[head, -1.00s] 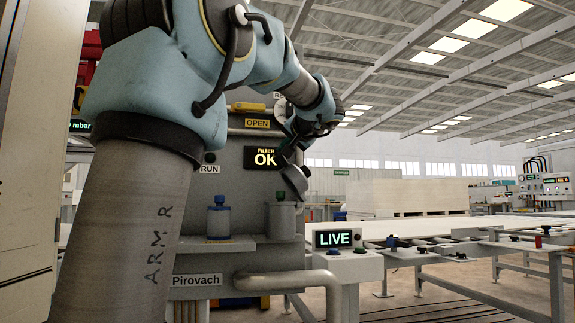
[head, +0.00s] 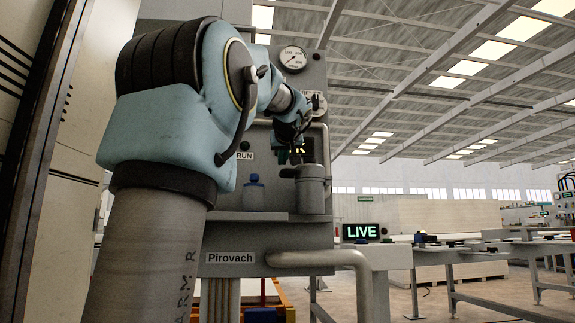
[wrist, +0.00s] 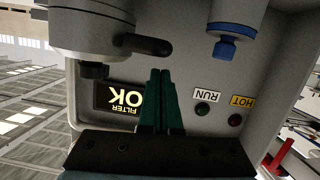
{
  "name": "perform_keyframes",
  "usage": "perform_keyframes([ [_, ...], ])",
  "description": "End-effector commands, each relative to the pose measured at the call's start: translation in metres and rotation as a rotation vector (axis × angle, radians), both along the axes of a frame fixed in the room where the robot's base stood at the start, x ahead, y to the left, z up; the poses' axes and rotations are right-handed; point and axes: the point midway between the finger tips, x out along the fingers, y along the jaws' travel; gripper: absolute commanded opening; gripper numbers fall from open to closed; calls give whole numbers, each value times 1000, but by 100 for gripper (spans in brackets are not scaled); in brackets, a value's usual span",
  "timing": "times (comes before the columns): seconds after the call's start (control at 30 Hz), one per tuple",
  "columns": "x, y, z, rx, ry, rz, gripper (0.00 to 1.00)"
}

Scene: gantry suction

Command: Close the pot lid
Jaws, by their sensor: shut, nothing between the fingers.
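The grey pot (head: 312,198) stands on the machine's shelf in the head view. Its lid (head: 311,172) lies flat across the top, with no visible gap. In the upside-down wrist view the pot (wrist: 95,14) is at the upper left, with the lid (wrist: 85,46) across it and a dark handle (wrist: 150,47) sticking out sideways. My gripper (head: 298,151) is just above and to the left of the lid in the head view. Its green fingers (wrist: 161,73) are together and empty, apart from the handle in the wrist view.
A bottle with a blue cap (head: 254,194) stands left of the pot on the shelf (head: 250,216); it also shows in the wrist view (wrist: 224,46). The machine's panel is close behind, with the FILTER OK display (wrist: 118,98). A pipe (head: 325,145) runs beside the pot.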

Motion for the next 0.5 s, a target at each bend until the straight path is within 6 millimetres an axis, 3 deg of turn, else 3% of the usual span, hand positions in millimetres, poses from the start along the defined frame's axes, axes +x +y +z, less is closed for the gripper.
perform_keyframes([
  [0.13, -1, 3, -11, -55, -7, 1, 0],
  [0.5, -1, 5, -14, -96, -12, 0, 0],
])
